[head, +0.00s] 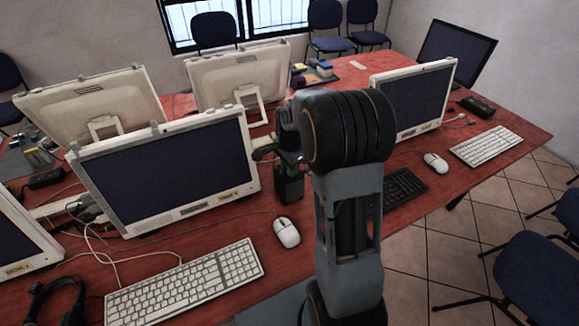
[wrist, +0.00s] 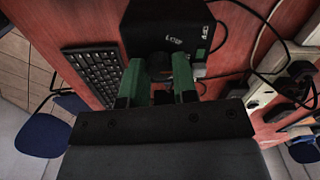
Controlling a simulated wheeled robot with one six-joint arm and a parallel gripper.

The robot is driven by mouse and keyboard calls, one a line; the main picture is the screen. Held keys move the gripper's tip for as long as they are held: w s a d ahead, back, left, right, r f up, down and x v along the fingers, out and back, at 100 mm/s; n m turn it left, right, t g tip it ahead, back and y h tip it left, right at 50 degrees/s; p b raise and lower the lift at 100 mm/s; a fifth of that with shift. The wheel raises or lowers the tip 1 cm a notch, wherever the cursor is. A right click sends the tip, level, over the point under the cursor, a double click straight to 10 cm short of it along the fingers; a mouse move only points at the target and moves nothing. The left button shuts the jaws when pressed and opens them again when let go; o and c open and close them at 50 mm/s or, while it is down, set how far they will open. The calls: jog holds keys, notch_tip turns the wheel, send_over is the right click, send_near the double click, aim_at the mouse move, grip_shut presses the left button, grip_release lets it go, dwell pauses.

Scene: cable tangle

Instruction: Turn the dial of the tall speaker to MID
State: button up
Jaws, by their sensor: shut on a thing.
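The tall speaker (head: 290,188) is a dark upright box on the red table, partly hidden behind my arm in the head view. In the wrist view its black body (wrist: 160,22) fills the top middle, with small white lettering that seems to read LOW and a second label to its right too small to read surely. The dark round dial (wrist: 158,64) sits between the green fingers of my gripper (wrist: 158,78), which is shut on it. The dial's pointer mark is not visible, so its setting cannot be told.
A black keyboard (head: 402,190) lies right of my arm. A white mouse (head: 287,232) and white keyboard (head: 184,284) lie in front. A monitor (head: 165,172) stands left of the speaker. Cables (wrist: 262,42) run beside the speaker in the wrist view.

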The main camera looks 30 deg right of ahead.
jog(key=o, duration=0.9)
jog(key=shift+o, duration=0.2)
jog(key=shift+r, duration=0.1)
notch_tip(320, 180, up, 8)
jog(key=p, duration=0.6)
